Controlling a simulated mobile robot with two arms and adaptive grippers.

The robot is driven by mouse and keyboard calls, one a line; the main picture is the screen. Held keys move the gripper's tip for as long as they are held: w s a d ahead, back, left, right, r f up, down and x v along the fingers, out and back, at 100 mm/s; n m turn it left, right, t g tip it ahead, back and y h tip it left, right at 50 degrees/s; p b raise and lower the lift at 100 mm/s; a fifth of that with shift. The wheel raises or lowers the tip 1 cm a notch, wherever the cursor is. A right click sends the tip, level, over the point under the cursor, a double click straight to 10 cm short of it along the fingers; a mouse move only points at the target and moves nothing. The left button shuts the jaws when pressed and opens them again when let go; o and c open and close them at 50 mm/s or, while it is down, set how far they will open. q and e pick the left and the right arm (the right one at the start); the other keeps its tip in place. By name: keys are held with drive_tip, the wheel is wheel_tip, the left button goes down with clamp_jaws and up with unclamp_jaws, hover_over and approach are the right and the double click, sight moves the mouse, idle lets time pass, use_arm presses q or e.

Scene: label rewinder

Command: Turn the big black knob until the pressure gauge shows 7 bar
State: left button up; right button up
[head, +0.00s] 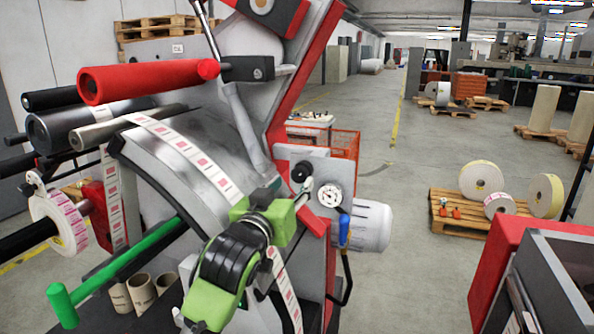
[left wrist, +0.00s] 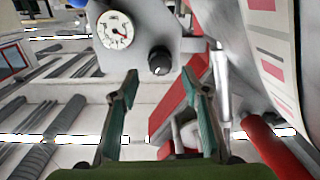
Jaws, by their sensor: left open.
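The big black knob (head: 302,171) sits on a grey panel of the machine, just above and left of the round white pressure gauge (head: 330,195). In the left wrist view the knob (left wrist: 159,61) shows between and beyond my fingertips, and the gauge (left wrist: 114,30) is up and to the left of it. The gauge has a red needle; its figures are too small to read. My left gripper (head: 305,190) is close in front of the panel. In the left wrist view its two fingers (left wrist: 160,80) stand apart with nothing between them, and it does not appear to touch the knob. My right gripper is not in view.
A label strip (head: 190,155) runs over the curved machine part beside my arm. A blue-handled valve (head: 344,231) and a grey motor (head: 371,226) are below and right of the gauge. A green bar (head: 130,260) sticks out at lower left.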

sight(298, 176)
use_arm(q)
drive_tip(key=p+x, duration=0.1)
drive_tip(key=x, duration=0.1)
drive_tip(key=shift+w+r, duration=0.15)
drive_tip(key=shift+w, duration=0.1)
drive_tip(key=shift+w+d, duration=0.15)
drive_tip(key=shift+w, duration=0.25)
drive_tip(key=shift+w+d, duration=0.1)
drive_tip(key=shift+w, duration=0.45)
drive_tip(key=c, duration=1.1)
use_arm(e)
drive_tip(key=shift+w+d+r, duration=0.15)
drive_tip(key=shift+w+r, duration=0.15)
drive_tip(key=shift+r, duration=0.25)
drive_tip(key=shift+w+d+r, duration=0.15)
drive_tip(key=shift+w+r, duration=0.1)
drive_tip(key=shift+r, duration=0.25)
